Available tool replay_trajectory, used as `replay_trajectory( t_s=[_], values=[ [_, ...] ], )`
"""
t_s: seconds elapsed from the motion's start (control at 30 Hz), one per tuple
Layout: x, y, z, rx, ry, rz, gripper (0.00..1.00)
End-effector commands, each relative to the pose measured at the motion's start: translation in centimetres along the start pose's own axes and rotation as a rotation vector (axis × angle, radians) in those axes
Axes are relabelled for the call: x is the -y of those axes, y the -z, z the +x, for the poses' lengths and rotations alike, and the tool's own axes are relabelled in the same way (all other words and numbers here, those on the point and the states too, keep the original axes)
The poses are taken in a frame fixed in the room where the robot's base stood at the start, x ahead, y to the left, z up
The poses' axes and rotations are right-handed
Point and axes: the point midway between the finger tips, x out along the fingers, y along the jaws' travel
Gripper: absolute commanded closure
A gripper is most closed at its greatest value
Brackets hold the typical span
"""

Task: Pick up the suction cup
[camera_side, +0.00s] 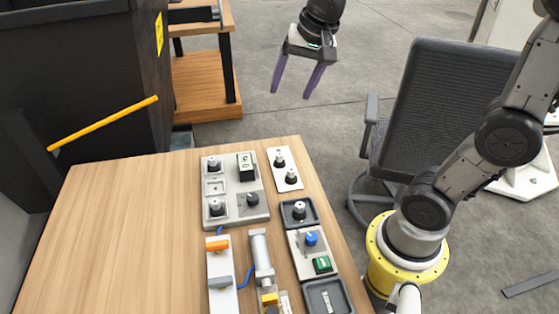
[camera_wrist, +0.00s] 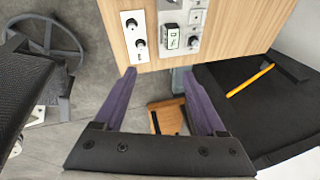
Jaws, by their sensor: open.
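Several small black round fittings with pale tops, which look like suction cups, stand on the wooden table. Two are on a white plate: an upper fitting (camera_side: 280,160) and a lower fitting (camera_side: 291,177); they also show in the wrist view as one fitting (camera_wrist: 131,23) and another (camera_wrist: 140,43). One more fitting (camera_side: 299,210) sits in a small dark tray (camera_side: 311,222). Similar fittings are on a grey panel (camera_side: 233,211). I cannot tell which one is meant. My gripper (camera_side: 291,94) is open and empty, its purple fingers high beyond the table's far edge; it also shows in the wrist view (camera_wrist: 158,75).
The wooden table (camera_side: 130,230) is bare on its left half. A black box (camera_side: 246,167), a blue knob (camera_side: 311,238), a green switch (camera_side: 322,264) and a cylinder (camera_side: 261,255) crowd its right side. A dark bin (camera_side: 80,60) with a yellow bar (camera_side: 105,123) and an office chair (camera_side: 440,100) flank the table.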

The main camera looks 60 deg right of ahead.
Motion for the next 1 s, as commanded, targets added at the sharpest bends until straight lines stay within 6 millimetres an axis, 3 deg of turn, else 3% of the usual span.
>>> replay_trajectory(
  t_s=[0.03,0.2,0.4,0.6,0.73,1.0],
  values=[
    [0.6,1.6,1.8,0.021,-0.035,0.066,0.27],
    [1.4,6.0,7.8,0.079,-0.139,0.252,0.27],
    [0.0,8.7,14.6,0.146,-0.244,0.339,0.27],
    [-1.9,8.7,17.8,0.191,-0.302,0.368,0.27],
    [-2.5,8.4,19.2,0.194,-0.306,0.372,0.27],
    [-3.8,7.1,23.8,0.193,-0.305,0.371,0.27]
  ],
)
